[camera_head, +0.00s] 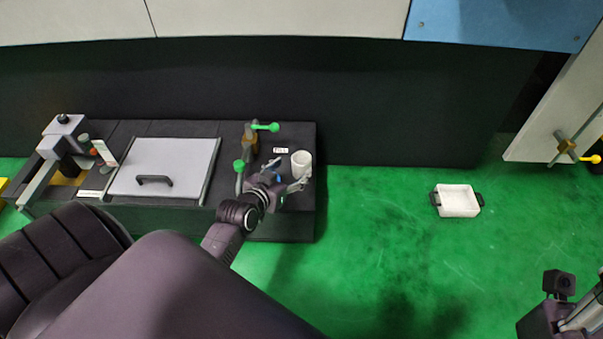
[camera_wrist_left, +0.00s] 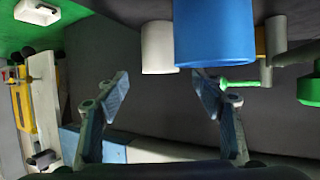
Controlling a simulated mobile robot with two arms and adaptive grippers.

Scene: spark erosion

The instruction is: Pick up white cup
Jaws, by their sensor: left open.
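The white cup (camera_head: 301,163) stands on the right end of the dark bench top (camera_head: 293,133) in the head view. My left gripper (camera_head: 287,172) is open just in front and to the left of the cup, with its fingers pointing toward it. In the left wrist view the gripper (camera_wrist_left: 160,88) has its fingers spread with nothing between them. A white cylinder (camera_wrist_left: 156,48), probably the cup, shows beyond the fingertips there, beside a larger blue cylinder (camera_wrist_left: 215,35).
Green-knobbed levers (camera_head: 265,127) stand close to the left of the cup. A grey lid with a black handle (camera_head: 154,181) covers the bench's middle. A white tray with dark handles (camera_head: 458,200) lies on the green floor at right, which is mostly clear.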

